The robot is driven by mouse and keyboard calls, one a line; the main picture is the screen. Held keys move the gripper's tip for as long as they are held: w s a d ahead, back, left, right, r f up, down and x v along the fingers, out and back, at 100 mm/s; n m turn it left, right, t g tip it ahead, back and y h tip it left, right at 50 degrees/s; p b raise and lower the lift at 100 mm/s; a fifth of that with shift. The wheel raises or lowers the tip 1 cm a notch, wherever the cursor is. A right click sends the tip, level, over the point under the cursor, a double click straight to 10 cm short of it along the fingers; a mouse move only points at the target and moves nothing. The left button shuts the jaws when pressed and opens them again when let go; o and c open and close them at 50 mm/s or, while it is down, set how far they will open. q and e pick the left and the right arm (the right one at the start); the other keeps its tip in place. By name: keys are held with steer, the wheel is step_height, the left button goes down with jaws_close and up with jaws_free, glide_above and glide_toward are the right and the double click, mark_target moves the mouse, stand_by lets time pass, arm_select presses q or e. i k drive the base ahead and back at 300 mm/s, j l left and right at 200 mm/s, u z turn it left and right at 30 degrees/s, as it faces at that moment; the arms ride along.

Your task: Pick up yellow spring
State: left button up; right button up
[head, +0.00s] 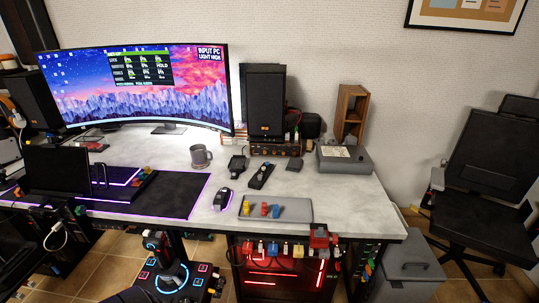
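A small yellow item (246,208), likely the yellow spring, is at the left end of a grey flat pad (298,210) near the desk's front edge. It is too small for its coils to show. A red item (264,209) and a blue item (277,210) are beside it, to its right. Neither of my grippers can be made out in the head view.
A black phone-like item (262,176) and a grey case (344,161) are farther back. A lit joystick panel (172,275) stands before the desk. An office chair (489,190) is at right.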

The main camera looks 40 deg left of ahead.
mark_target(247, 208)
steer(key=u, duration=1.5)
steer(key=j+u, duration=0.15)
steer(key=u, duration=0.2)
steer(key=j+u, duration=0.2)
steer(key=u, duration=0.15)
steer(key=k, duration=0.05)
